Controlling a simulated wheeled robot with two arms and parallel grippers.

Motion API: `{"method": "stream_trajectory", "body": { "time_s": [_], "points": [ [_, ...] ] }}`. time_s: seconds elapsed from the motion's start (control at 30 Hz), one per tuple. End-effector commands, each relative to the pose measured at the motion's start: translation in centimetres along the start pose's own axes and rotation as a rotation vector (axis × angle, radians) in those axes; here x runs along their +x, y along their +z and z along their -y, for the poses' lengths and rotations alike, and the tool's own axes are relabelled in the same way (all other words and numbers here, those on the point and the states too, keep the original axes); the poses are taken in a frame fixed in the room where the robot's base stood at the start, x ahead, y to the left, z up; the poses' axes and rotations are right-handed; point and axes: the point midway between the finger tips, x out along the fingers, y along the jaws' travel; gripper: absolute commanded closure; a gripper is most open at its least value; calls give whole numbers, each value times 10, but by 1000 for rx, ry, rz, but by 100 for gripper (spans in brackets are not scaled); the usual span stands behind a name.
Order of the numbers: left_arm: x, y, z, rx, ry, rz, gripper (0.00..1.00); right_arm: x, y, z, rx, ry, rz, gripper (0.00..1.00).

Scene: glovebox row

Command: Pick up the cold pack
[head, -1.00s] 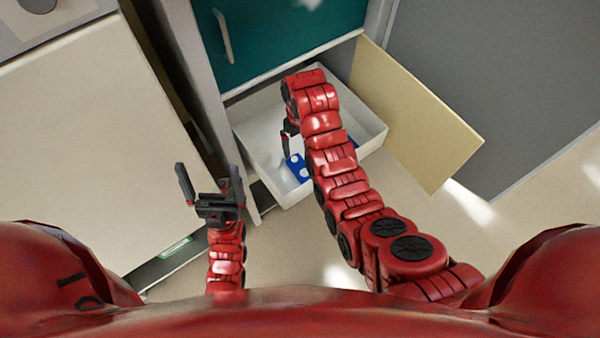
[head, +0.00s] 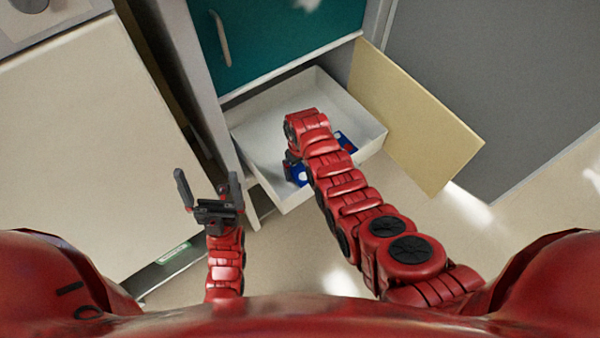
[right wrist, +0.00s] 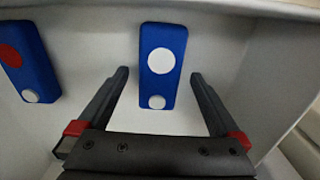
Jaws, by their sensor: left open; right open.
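A blue pack with a large and a small white disc (right wrist: 162,38) lies in the open drawer; it also shows in the head view (head: 298,173), partly covered by my right arm. A second blue pack (right wrist: 30,62) has a red disc and a small white disc; it also shows in the head view (head: 346,142). My right gripper (right wrist: 160,76) is open, its fingertips either side of the white-disc pack's lower part in the wrist view. Contact and height cannot be told. My left gripper (head: 209,180) is open and empty, outside the drawer to the left.
The white drawer (head: 258,133) has raised walls close around the packs. A teal cabinet front (head: 280,38) with a handle stands above it. A cream panel (head: 418,125) sticks out on the right. A pale worktop (head: 80,140) is on the left.

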Motion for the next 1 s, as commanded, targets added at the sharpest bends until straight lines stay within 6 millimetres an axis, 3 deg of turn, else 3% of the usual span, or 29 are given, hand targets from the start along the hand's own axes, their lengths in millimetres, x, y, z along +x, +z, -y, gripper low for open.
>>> {"method": "stream_trajectory", "body": {
  "time_s": [0.47,0.57,1.0],
  "points": [
    [-1,0,0,0,0,0,0,13,-1,0,1,0,-3,0],
    [-1,0,0,0,0,0,0,13,0,0,1,0,-2,14],
    [-1,0,0,0,0,0,0,13,0,0,1,0,-1,94]
  ]
}}
